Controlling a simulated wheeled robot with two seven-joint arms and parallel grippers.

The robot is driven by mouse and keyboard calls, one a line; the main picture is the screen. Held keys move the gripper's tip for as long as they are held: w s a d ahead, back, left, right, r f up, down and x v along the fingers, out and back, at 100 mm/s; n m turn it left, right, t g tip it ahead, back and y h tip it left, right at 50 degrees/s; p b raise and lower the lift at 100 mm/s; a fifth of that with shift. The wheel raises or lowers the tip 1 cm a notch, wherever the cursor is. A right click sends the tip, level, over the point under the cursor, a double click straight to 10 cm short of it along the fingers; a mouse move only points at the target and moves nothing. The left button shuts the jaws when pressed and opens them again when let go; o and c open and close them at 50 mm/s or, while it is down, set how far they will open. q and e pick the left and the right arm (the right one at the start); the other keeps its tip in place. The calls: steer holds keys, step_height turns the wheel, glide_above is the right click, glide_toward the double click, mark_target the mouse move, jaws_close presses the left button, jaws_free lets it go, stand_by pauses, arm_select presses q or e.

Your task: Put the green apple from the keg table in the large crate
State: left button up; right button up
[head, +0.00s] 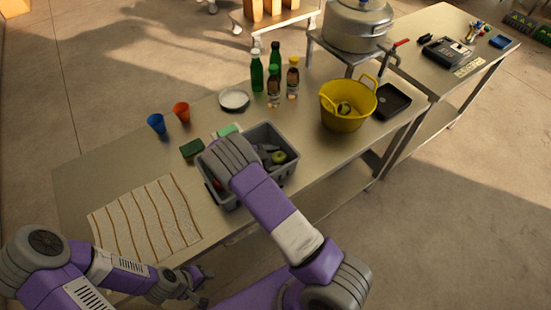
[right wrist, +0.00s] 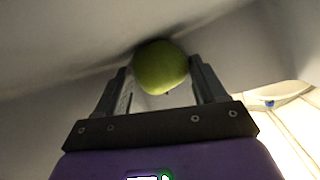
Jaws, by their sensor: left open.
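The green apple (head: 278,158) is inside the grey crate (head: 291,172) on the near table. In the right wrist view the apple (right wrist: 161,67) lies at the fingertips, with grey surfaces around it. My right gripper (right wrist: 160,72) has its fingers apart on either side of the apple, with narrow gaps showing. In the head view this gripper reaches down into the crate and is largely hidden by my wrist. My left gripper (head: 204,285) is open and empty, low beside the table's front edge.
A yellow bucket (head: 347,117) with something inside and a black tray (head: 392,101) stand right of the crate. A striped cloth (head: 147,222) lies left.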

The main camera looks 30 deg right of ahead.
steer(key=shift+a, duration=0.1)
steer(key=v, duration=0.7)
steer(key=shift+a+r, duration=0.1)
steer(key=shift+a, duration=0.05)
steer(key=shift+r, duration=0.1)
stand_by(0.4)
